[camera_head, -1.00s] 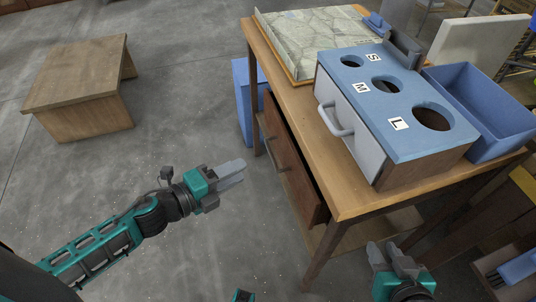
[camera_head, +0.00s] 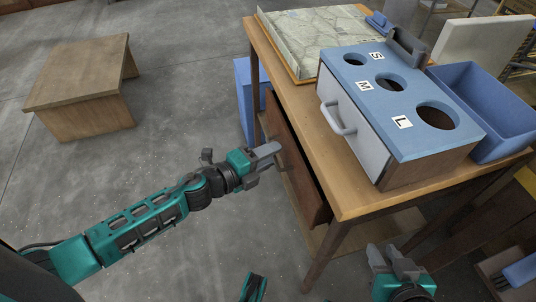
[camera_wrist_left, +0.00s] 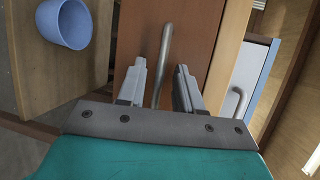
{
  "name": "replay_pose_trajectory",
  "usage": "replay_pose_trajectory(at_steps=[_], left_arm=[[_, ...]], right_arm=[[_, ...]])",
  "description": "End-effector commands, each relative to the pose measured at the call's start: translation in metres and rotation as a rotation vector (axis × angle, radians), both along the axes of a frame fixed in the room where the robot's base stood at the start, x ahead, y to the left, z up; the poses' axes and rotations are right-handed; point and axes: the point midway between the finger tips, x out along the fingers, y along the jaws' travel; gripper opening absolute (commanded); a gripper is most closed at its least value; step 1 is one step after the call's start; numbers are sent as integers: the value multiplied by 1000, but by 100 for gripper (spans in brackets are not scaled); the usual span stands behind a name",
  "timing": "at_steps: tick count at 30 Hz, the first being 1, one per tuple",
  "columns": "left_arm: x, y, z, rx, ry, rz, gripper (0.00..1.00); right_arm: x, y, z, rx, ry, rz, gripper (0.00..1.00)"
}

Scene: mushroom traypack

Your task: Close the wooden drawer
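The wooden drawer (camera_head: 312,196) sits under the table's left edge in the head view. It stands partly pulled out, with a dark gap behind its front. My left gripper (camera_head: 270,152) is at the drawer front. In the left wrist view, the drawer's brown front (camera_wrist_left: 190,35) fills the middle, and its metal bar handle (camera_wrist_left: 166,45) shows between the two separated fingertips of my left gripper (camera_wrist_left: 160,82). The gripper is open, with gaps beside the bar. My right gripper (camera_head: 398,262) is at the lower right, empty, its fingers apart.
The wooden table (camera_head: 350,205) carries a blue-topped box (camera_head: 405,90) with holes marked S, M and L and a white drawer. A blue bin (camera_head: 490,110) stands beside it. A low wooden table (camera_head: 80,80) stands at the upper left. The floor between is clear.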

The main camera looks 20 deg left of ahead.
Motion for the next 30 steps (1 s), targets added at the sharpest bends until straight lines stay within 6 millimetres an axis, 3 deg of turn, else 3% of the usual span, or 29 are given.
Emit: replay_pose_trajectory(at_steps=[11,30], left_arm=[[0,0,0,0,0,0,0],[0,0,0,0,0,0,0]], right_arm=[[0,0,1,0,-1,0,32],[1,-2,1,-9,-4,6,32]])
